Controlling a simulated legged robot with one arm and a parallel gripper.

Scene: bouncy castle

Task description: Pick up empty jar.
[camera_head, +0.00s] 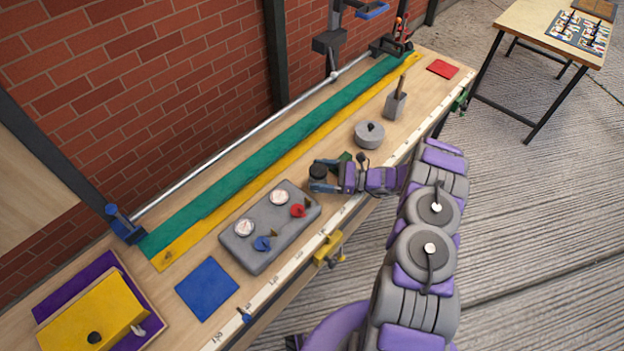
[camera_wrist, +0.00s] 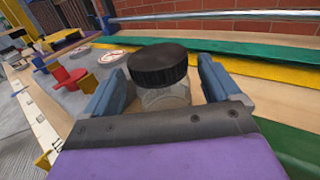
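The jar (camera_wrist: 165,98) is clear glass with a black lid (camera_wrist: 158,64). In the wrist view it stands between the two blue fingers of my gripper (camera_wrist: 163,75). A narrow gap shows on each side of the jar, so the fingers are open around it. In the head view the jar's dark lid (camera_head: 319,171) shows at my gripper (camera_head: 325,178), over the wooden workbench (camera_head: 345,212). The jar's lower body is hidden by the gripper, and I cannot see whether anything is inside.
A grey board (camera_head: 268,242) with red and blue knobs lies left of the gripper. A round grey lidded pot (camera_head: 369,135) and a grey block with a handle (camera_head: 395,106) stand farther along. Green (camera_head: 280,151) and yellow (camera_head: 205,228) strips run behind, before a brick wall.

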